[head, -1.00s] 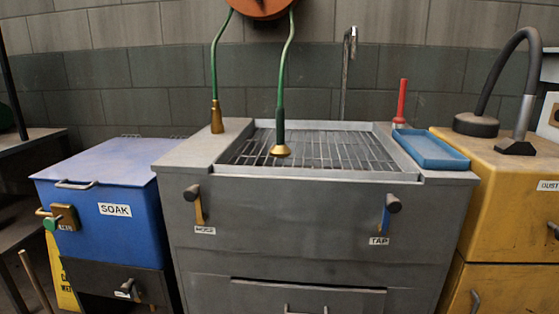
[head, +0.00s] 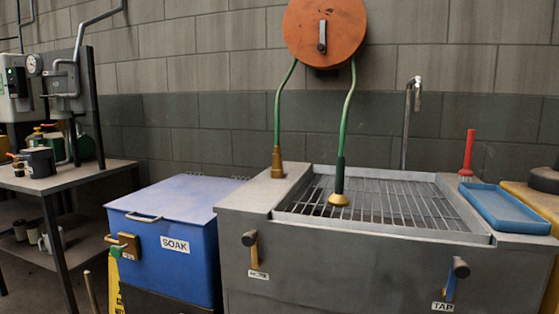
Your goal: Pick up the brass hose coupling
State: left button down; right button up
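A brass coupling (head: 277,162) is on the end of the left green hose (head: 278,105). It stands upright on the left ledge of the grey sink unit (head: 243,202), or just above it; I cannot tell if it touches. A second green hose (head: 348,108) ends in a dark grip and a flared brass head (head: 339,199) over the sink grate (head: 390,208). Both hoses come down from an orange round reel (head: 325,32) on the wall. Neither of my grippers is in view.
A blue SOAK box (head: 165,222) stands left of the sink, with a table (head: 75,178) further left. A tap pipe (head: 406,125), red brush (head: 469,152) and blue tray (head: 505,208) are at the right. Two handles (head: 250,239) (head: 460,268) stick out in front.

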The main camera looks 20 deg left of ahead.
aim_at(277, 156)
jog(key=z, duration=0.3)
jog(key=j+z, duration=0.55)
jog(key=z, duration=0.15)
jog(key=j+z, duration=0.5)
jog(key=j, duration=0.25)
jog(key=k+j+z, duration=0.1)
jog(key=j, duration=0.2)
jog(key=k+j+z, duration=0.1)
jog(key=j, duration=0.25)
